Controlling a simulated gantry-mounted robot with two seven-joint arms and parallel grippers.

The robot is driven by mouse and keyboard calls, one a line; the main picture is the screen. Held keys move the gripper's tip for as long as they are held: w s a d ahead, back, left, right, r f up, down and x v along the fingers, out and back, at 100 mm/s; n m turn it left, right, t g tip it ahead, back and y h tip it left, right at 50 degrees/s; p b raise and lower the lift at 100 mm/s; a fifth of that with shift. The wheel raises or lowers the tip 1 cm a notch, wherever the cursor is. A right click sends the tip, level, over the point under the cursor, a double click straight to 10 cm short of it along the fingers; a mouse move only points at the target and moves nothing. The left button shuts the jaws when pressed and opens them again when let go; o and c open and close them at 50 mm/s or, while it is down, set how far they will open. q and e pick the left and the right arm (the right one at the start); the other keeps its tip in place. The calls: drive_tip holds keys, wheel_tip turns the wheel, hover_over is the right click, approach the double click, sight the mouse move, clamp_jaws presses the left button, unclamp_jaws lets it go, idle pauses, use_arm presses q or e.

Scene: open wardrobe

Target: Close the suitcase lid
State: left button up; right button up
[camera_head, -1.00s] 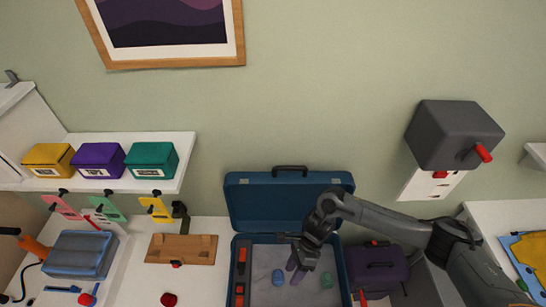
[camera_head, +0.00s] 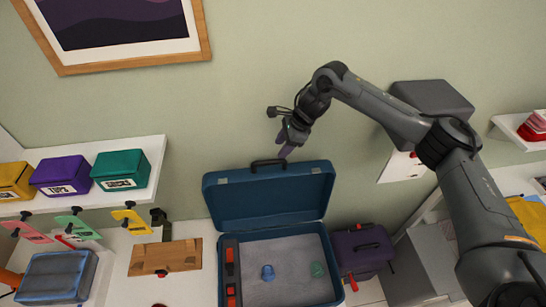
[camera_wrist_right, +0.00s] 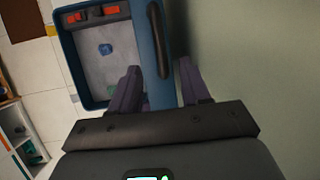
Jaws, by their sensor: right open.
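The blue suitcase (camera_head: 222,262) is open at the bottom centre of the head view. Its lid (camera_head: 268,198) stands raised against the wall side, with a dark handle (camera_head: 268,162) on its top edge. My right gripper (camera_head: 284,152) is just above the lid's top edge, close to the handle. In the right wrist view its two purple fingers (camera_wrist_right: 160,92) are apart, with the lid edge and handle (camera_wrist_right: 158,40) between and beyond them. Whether they touch the lid I cannot tell. My left gripper is not in view.
Inside the suitcase are a blue item (camera_head: 267,272) and a green item (camera_head: 317,269). A purple case (camera_head: 360,250) stands to its right, a wooden board (camera_head: 165,257) to its left. A shelf with coloured boxes (camera_head: 120,170) is at left.

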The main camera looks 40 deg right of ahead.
sight(271, 161)
drive_tip(key=p+x, duration=0.2)
drive_tip(key=x, duration=0.5)
drive_tip(key=shift+w+a+f, duration=0.1)
drive_tip(key=shift+f, duration=0.25)
clamp_jaws()
